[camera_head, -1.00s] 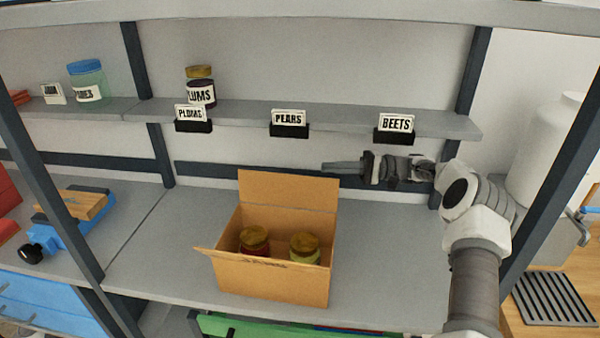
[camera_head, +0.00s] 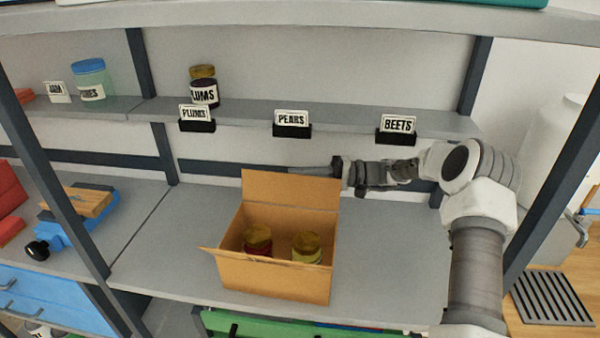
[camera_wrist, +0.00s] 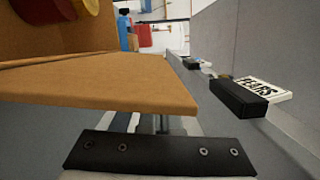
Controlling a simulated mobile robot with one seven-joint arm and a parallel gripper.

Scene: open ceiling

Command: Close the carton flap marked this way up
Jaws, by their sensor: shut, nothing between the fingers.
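An open cardboard carton (camera_head: 270,279) stands on the grey worktop with two gold-lidded jars (camera_head: 258,240) (camera_head: 306,247) inside. Its back flap (camera_head: 291,190) stands up, leaning slightly back; a small flap (camera_head: 222,252) sticks out at the left. I cannot read any "this way up" marking. My gripper (camera_head: 298,170) is shut and empty, pointing left just behind the back flap's top edge. In the wrist view the flap (camera_wrist: 110,82) crosses close to my gripper (camera_wrist: 162,123), whose fingertips are partly hidden; I cannot tell whether they touch it.
A shelf (camera_head: 350,119) above the worktop carries labels for plums, pears (camera_head: 291,120) and beets, and a plum jar (camera_head: 204,88). A blue tool with a wooden block (camera_head: 84,203) lies at the left. The worktop right of the carton (camera_head: 385,260) is clear.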

